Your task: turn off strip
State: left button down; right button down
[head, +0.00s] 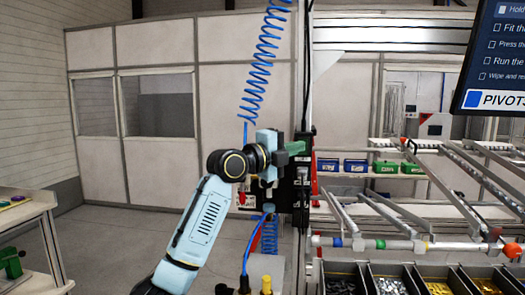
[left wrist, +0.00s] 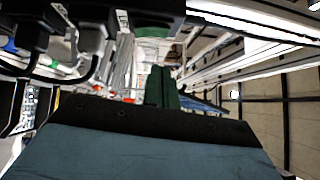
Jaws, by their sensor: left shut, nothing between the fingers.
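A black upright strip (head: 303,188), with dark fittings along it, is fixed to the post in the middle of the head view. My left gripper (head: 297,148) has green fingers, which are shut and empty at the upper part of the strip. Whether they touch it I cannot tell. The fingers also show in the left wrist view (left wrist: 162,88), pointing away from the camera. There, black plugs and cables (left wrist: 85,40) hang close by at the upper left. The strip's switch cannot be made out. My right gripper is out of view.
A coiled blue hose (head: 262,65) hangs above my left wrist. Sloping rails (head: 375,215) and black bins (head: 340,283) with small parts stand at the right. A bench (head: 30,225) is at the far left. Open floor lies between it and my left arm.

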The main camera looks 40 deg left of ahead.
pick_arm(q)
jog(key=r+b+v, duration=0.1)
jog(key=b+v, duration=0.2)
jog(key=v, duration=0.7)
jog(key=shift+r+b, duration=0.4)
jog(key=shift+a, duration=0.1)
